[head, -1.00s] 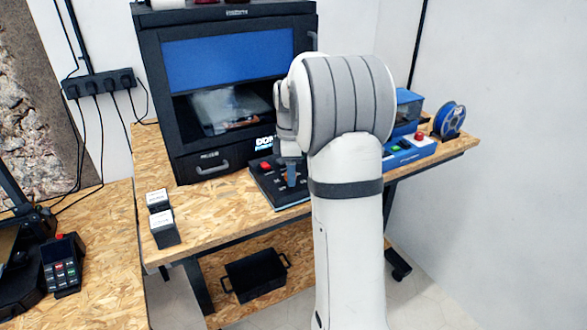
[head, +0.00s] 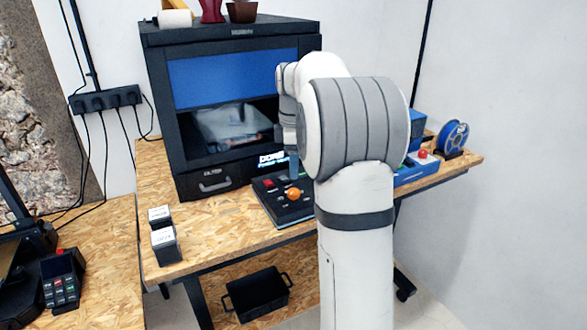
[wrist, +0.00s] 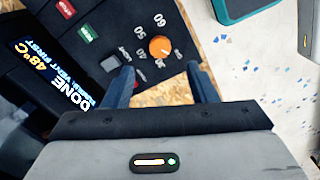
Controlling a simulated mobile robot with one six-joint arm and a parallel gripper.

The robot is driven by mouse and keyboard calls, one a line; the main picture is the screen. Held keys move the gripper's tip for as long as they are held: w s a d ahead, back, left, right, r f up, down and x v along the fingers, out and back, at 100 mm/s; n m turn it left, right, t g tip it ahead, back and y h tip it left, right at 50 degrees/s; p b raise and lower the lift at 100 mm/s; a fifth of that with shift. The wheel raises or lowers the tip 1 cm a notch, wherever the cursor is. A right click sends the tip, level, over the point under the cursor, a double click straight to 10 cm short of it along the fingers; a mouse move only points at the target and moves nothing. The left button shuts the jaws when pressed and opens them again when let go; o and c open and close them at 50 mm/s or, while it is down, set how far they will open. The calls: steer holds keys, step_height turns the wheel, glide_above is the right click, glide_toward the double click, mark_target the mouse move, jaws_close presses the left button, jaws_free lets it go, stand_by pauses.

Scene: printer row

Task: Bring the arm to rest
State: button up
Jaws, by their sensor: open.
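My white arm (head: 355,215) stands upright in front of the bench and bends over at the top. My gripper (wrist: 160,68) is open and empty in the wrist view, its two blue fingers apart on either side of the dial's lower side. In the head view, a blue finger (head: 293,165) shows just above the control panel, the rest hidden by my arm. The black control panel (head: 273,207) has an orange knob (head: 294,194), also clear in the wrist view (wrist: 160,47), with numbers around it. The knob stands free of the fingers.
A black enclosed printer (head: 160,110) stands behind the panel; its display (wrist: 50,75) reads DONE and 48°C. Small white-topped boxes (head: 165,240) sit at the bench's left. A blue spool (head: 453,138) and a blue box with a red button (head: 415,172) are at right. A black bin (head: 258,297) is below.

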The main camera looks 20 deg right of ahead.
stand_by(0.3)
steer(key=s+a+r+m+t, duration=0.1)
steer(key=s+a+m+t, duration=0.1)
steer(key=s+a+m, duration=0.65)
steer(key=s+a+f+m, duration=0.2)
steer(key=s+a+f, duration=0.1)
steer(key=s, duration=0.6)
steer(key=s+a+f+m+t, duration=0.1)
steer(key=s+a+f+m, duration=0.2)
steer(key=s, duration=0.6)
steer(key=shift+s+a+f, duration=0.15)
steer(key=shift+s+a, duration=0.15)
steer(key=shift+s, duration=0.05)
steer(key=shift+c, duration=0.3)
